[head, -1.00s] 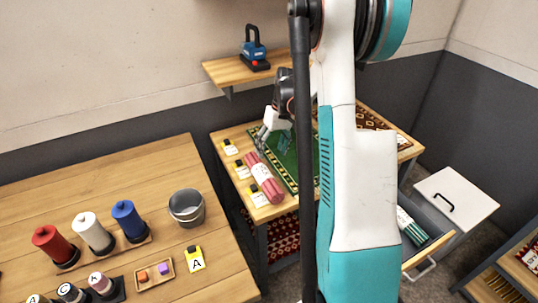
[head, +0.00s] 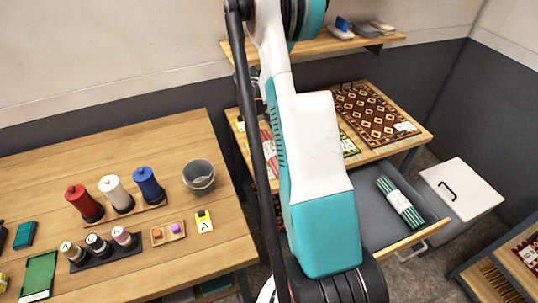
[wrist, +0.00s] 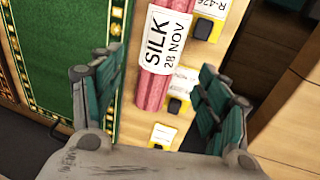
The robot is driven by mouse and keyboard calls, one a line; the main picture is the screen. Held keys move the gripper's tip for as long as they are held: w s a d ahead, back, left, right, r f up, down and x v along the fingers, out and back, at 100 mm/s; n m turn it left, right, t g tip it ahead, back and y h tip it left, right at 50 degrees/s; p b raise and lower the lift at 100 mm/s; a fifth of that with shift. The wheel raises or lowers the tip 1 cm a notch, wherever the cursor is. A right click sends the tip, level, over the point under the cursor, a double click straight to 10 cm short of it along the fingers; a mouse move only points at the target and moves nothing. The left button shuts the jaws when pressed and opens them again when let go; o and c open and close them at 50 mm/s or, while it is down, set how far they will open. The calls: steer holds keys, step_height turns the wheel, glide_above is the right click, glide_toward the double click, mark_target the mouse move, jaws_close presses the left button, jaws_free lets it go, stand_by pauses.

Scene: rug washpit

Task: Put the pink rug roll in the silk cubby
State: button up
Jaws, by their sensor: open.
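The pink rug roll (wrist: 154,85) lies on the worktable, with a white label reading SILK 28 NOV. In the head view only part of the pink rug roll (head: 267,145) shows beside my arm. My gripper (wrist: 160,88) is open, with its teal-padded fingers spread on either side of the roll's line in the wrist view. Nothing is held, and I cannot tell how far the fingers are above the roll. I cannot make out which compartment is the silk cubby.
A green rug (wrist: 62,60) lies left of the roll, and yellow-black tags (wrist: 208,28) lie right of it. An open drawer (head: 358,200) holds a green striped roll (head: 400,202). A wooden shelf unit (head: 505,265) stands at lower right. A patterned rug (head: 370,115) covers the table's right part.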

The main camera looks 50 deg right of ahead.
mark_target(268, 144)
steer(key=b+x, duration=0.1)
steer(key=x, duration=0.3)
steer(key=b+x, duration=0.1)
steer(key=x, duration=0.3)
steer(key=shift+w+d+f, duration=0.1)
steer(key=shift+w, duration=0.1)
steer(key=shift+c, duration=0.6)
steer(key=c, duration=1.3)
